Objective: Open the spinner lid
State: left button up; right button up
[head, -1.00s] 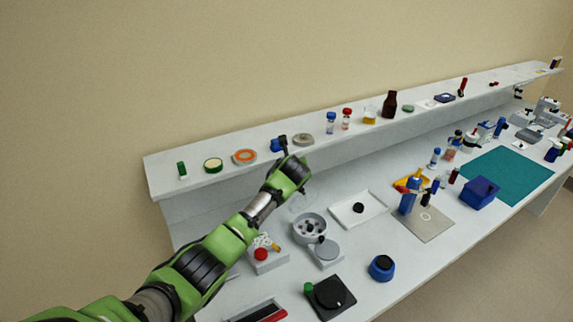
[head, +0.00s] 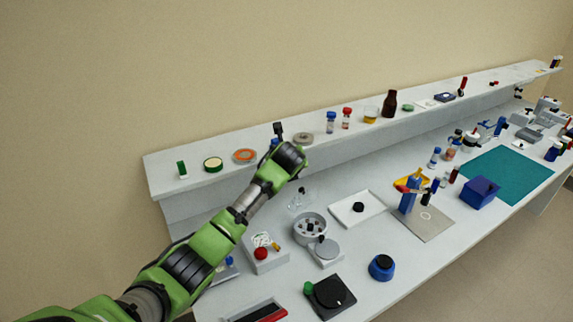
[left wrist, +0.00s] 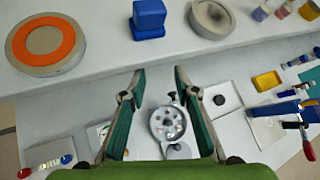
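A grey round device (head: 310,229), apparently the spinner, stands on the bench; its round top shows several holes or slots. It also shows in the left wrist view (left wrist: 156,124), beyond and between my fingers. A flat grey disc (head: 325,248) with a black knob at its edge sits on a light base right in front of it; I cannot tell whether this disc is the lid. My left gripper (head: 279,130) is raised near the shelf, apart from the spinner. In the left wrist view its fingers (left wrist: 160,70) are spread and empty. My right gripper is not in view.
The shelf (head: 165,182) behind carries a blue block (left wrist: 148,18), an orange-ringed disc (head: 245,156) and several bottles. A white tray (head: 375,212) lies right of the spinner, a small box with a red ball (head: 261,254) left, and a black device (head: 330,296) in front.

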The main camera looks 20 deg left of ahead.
pick_arm(q)
jog(key=v, duration=1.2)
dwell(0.3)
